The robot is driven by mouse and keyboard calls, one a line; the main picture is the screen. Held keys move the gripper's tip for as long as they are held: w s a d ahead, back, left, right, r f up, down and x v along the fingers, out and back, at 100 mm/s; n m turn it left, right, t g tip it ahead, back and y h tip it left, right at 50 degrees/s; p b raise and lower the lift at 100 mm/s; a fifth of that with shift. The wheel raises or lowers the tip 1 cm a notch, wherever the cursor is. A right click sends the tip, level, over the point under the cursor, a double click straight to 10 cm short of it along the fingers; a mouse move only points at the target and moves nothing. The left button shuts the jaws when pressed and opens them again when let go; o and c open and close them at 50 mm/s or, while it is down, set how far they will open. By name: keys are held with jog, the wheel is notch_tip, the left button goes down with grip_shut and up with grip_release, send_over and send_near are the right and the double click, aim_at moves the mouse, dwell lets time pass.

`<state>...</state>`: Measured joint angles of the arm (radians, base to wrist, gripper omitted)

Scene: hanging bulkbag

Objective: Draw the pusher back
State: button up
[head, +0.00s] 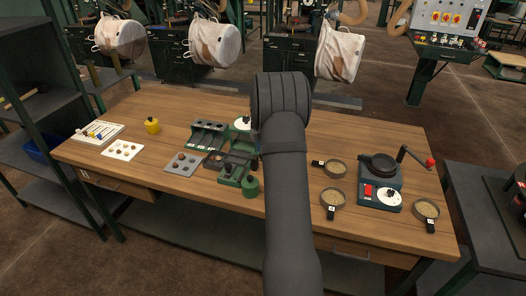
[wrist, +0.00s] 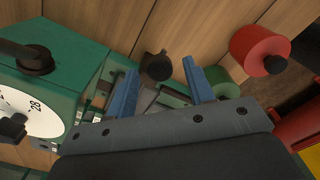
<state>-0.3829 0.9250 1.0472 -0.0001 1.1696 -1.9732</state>
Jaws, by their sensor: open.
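A green bench fixture (head: 207,138) with several dark parts stands on the wooden table, partly hidden by my arm in the head view. In the wrist view, my gripper (wrist: 160,70) shows as two blue fingers set apart. A dark round knob on a short stem, which may be the pusher (wrist: 158,66), lies between the fingertips in the picture. I see no clear contact, and its depth relative to the fingers is hard to judge. My gripper is hidden behind my arm in the head view.
In the wrist view, a green box with a white dial (wrist: 28,112) is at left and a red cylinder (wrist: 262,49) at upper right. On the table (head: 130,172) are a yellow weight (head: 152,126), white trays at left, round sieves (head: 333,197) and a cranked device (head: 380,180) at right.

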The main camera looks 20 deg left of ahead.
jog(key=shift+f, duration=0.25)
grip_shut()
jog(key=d, duration=0.9)
jog(key=shift+d, duration=0.35)
jog(key=shift+c, duration=0.5)
grip_release()
jog(key=shift+d, duration=0.15)
jog(key=shift+o, duration=0.5)
jog(key=shift+r, duration=0.1)
